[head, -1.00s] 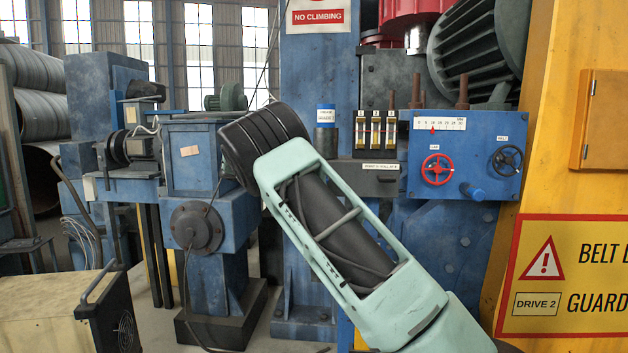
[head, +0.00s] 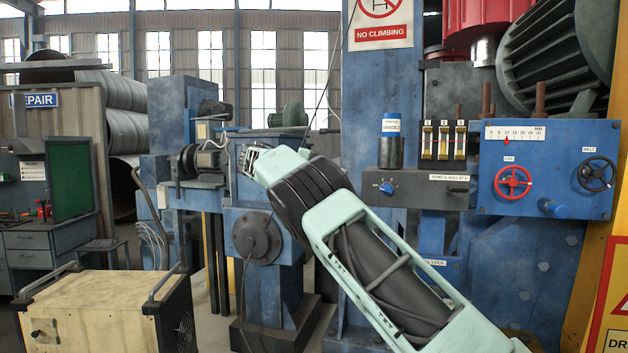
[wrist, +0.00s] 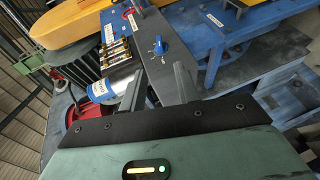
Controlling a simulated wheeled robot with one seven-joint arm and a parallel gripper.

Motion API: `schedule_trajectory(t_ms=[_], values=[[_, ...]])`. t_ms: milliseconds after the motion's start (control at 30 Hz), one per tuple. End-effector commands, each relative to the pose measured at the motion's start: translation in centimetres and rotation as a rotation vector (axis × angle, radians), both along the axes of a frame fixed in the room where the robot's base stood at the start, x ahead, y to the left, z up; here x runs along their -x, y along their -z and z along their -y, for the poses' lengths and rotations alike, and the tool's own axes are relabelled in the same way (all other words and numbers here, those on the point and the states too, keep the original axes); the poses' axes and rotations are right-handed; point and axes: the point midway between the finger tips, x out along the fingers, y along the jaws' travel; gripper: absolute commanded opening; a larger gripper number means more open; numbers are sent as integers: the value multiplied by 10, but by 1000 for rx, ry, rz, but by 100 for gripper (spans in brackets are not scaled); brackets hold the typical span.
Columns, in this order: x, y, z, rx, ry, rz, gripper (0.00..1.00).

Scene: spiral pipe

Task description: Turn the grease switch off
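The grease switch is a small blue knob (head: 386,188) on the left part of a grey panel (head: 415,188), below a canister (head: 390,150) with a blue and white grease label. In the wrist view the knob (wrist: 159,46) is ahead of the fingers, in plain sight. Its setting is too small to read. My gripper (head: 252,160) is left of the panel in the head view, well apart from the knob. The wrist view shows its two grey fingers (wrist: 158,82) spread with nothing between them; it is open.
Several brass-framed gauges (head: 443,140) stand on the panel. To the right is a blue box with a red handwheel (head: 513,183) and a black one (head: 596,174). A blue machine with a round flange (head: 257,236) stands behind my arm. A cream cart (head: 95,310) is front left.

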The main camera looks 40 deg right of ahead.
Motion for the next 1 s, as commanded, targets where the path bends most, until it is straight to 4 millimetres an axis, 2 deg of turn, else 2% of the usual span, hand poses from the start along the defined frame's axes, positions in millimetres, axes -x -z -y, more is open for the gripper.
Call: schedule_trajectory(t_ms=[233, 400, 1000], values=[[-17, -13, -27, 2, -1, -1, 32], [-24, -15, -40, 2, 1, 0, 32], [-27, -12, -45, 1, 0, -1, 32]])
